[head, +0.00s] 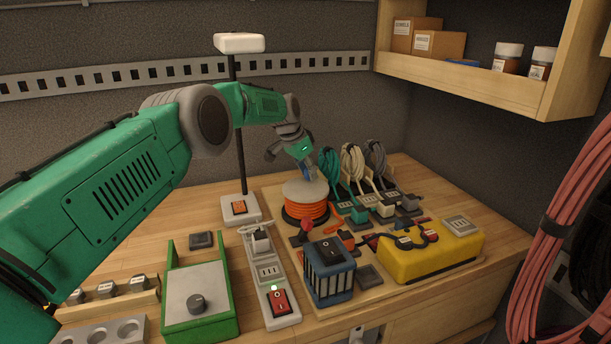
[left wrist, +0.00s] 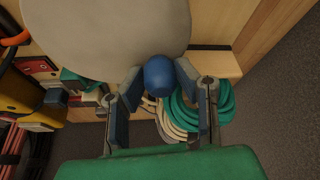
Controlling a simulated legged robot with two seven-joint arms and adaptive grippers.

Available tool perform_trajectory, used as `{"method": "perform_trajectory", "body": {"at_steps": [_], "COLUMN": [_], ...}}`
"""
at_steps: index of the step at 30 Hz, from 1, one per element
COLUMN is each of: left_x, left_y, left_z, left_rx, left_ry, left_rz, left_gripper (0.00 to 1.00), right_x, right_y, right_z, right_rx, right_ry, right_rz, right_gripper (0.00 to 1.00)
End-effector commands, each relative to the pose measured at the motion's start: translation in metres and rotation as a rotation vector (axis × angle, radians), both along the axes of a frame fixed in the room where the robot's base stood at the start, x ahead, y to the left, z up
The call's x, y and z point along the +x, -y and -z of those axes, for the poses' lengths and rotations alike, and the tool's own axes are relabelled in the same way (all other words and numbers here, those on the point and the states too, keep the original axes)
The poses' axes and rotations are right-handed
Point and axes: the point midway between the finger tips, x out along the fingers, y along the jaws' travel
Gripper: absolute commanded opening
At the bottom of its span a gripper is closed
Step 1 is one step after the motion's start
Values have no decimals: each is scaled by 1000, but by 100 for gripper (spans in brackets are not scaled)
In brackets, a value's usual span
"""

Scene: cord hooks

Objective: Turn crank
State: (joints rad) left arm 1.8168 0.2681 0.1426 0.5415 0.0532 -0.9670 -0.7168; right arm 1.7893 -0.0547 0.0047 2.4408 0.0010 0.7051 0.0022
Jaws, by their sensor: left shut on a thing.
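A cord reel wound with orange cord (head: 305,212) stands on a board on the bench in the head view. Its round grey top disc (head: 303,190) fills the upper left of the left wrist view (left wrist: 105,35). A blue knob (left wrist: 160,76) stands at the disc's edge. My left gripper (left wrist: 160,70) is shut on this knob, with one finger on each side of it. In the head view my left gripper (head: 307,166) is above the far side of the disc and mostly hides the knob. My right gripper is not in view.
Teal, cream and grey cord coils (head: 352,164) hang close right of the reel. A blue box (head: 328,272) and a yellow box (head: 428,255) stand in front. A power strip (head: 270,270) and black post (head: 240,150) are to the left. A shelf (head: 480,82) overhangs at right.

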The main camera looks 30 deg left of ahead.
Motion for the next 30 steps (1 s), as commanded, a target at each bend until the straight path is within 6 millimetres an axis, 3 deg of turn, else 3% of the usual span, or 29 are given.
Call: {"method": "perform_trajectory", "body": {"at_steps": [10,24,25,26,30], "left_x": [5,5,5,5,4], "left_y": [5,7,7,7,7], "left_z": [-3,-3,-3,-3,-3], "left_rx": [5,2,2,1,1], "left_ry": [14,13,13,11,9], "left_rz": [108,122,122,122,122], "left_gripper": [0,0,34,45,46], "right_x": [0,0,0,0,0], "right_y": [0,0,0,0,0], "right_z": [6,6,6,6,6], "right_rx": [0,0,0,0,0], "right_ry": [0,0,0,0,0], "right_rz": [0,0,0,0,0], "right_gripper": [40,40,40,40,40]}}
